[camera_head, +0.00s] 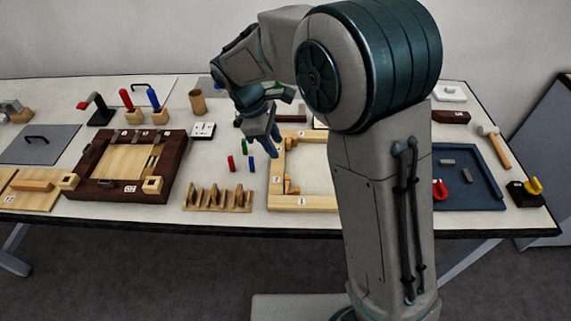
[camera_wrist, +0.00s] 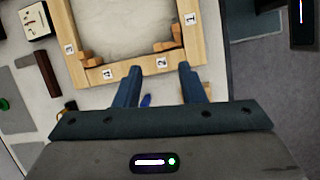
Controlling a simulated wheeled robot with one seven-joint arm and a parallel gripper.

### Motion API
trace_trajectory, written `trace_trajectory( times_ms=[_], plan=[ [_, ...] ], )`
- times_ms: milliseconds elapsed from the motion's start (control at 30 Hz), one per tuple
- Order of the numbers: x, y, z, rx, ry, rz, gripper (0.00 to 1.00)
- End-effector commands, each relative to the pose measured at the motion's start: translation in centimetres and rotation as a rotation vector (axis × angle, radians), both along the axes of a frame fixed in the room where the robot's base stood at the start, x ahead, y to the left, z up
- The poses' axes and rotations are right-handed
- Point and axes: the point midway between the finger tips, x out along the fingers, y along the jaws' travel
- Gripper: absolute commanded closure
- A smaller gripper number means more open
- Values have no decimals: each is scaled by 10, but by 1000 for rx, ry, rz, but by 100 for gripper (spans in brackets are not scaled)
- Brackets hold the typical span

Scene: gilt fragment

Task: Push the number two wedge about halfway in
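A light wooden frame (camera_head: 318,203) lies on the table, its labels 1 to 4 readable in the wrist view (camera_wrist: 125,70). Near label 2, a small orange-brown wedge (camera_wrist: 163,46) sits inside the frame against its near bar; it also shows in the head view (camera_head: 289,181). Another wedge (camera_wrist: 186,33) sits beside label 1, and one more (camera_wrist: 90,58) is in the corner by labels 3 and 4. My gripper (camera_wrist: 160,78) is open and empty, its blue fingers over the labelled 4 and 2 bar. In the head view my gripper (camera_head: 274,148) is at the frame's left side.
Red (camera_head: 231,163) and blue (camera_head: 251,164) pegs stand left of the frame. A slotted wooden rack (camera_head: 218,207) and a dark-framed wooden tray (camera_head: 120,191) lie further left. A blue tray (camera_head: 470,196) is at right. My arm hides the frame's right part in the head view.

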Motion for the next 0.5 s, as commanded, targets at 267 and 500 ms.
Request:
trace_trajectory(
  times_ms=[267, 500],
  plan=[
    [9, 23, -12, -45, 49, 124, 64],
    [8, 8, -45, -48, 53, 124, 64]
  ],
)
